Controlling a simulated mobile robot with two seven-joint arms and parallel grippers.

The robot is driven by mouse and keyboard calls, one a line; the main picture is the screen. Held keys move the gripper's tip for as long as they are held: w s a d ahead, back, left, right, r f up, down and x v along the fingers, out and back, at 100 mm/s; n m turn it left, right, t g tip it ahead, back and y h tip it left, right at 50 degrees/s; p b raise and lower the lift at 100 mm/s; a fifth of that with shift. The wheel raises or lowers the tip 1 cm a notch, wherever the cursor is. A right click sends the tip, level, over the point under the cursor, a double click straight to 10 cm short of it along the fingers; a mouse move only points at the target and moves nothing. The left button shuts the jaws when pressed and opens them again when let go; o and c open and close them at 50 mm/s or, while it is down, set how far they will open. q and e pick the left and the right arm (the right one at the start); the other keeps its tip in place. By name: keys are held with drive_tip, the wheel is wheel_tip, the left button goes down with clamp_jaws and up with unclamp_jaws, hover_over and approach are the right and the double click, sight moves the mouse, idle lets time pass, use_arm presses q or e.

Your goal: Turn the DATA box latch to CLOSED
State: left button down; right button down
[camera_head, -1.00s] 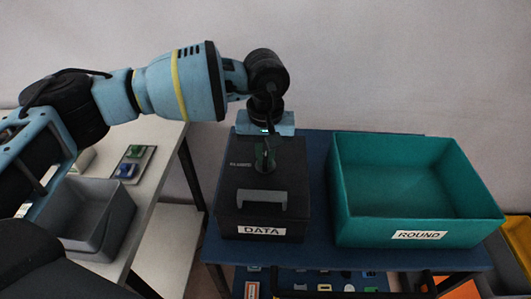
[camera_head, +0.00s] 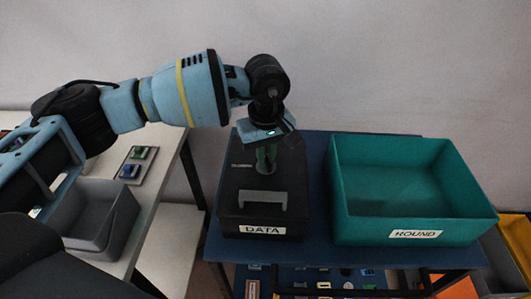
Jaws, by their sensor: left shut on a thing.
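The dark DATA box (camera_head: 242,205) stands on a blue table, with a white DATA label on its front and a grey handle (camera_head: 262,201) on its lid. The latch (camera_head: 265,169) is on the lid behind the handle, mostly covered by my gripper. Small lettering beside it is too small to read for certain. My left gripper (camera_head: 266,160) points down from above and is shut on the latch. Its body is turned at an angle to the box. My right gripper is not in view.
A grey bin (camera_head: 115,235) and a small panel with green and blue parts (camera_head: 137,164) are on the white table at left. Several small items lie on a lower shelf.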

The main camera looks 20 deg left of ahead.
use_arm(q)
drive_tip(key=n+p, duration=0.1)
drive_tip(key=n, duration=0.3)
drive_tip(key=shift+r+n, duration=0.15)
drive_tip(key=shift+n, duration=0.15)
drive_tip(key=n+p, duration=0.2)
drive_tip(key=n, duration=0.2)
drive_tip(key=shift+r+n, duration=0.1)
drive_tip(key=shift+n, duration=0.2)
drive_tip(key=shift+n+p, duration=0.55)
drive_tip(key=shift+n, duration=0.45)
drive_tip(key=shift+n+p, duration=0.35)
drive_tip(key=shift+n, duration=0.55)
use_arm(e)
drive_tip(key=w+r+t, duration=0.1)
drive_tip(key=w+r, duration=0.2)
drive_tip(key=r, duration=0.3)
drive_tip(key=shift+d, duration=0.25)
use_arm(q)
drive_tip(key=shift+f, duration=0.2)
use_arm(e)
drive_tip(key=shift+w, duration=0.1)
use_arm(q)
drive_tip(key=c, duration=1.5)
unclamp_jaws()
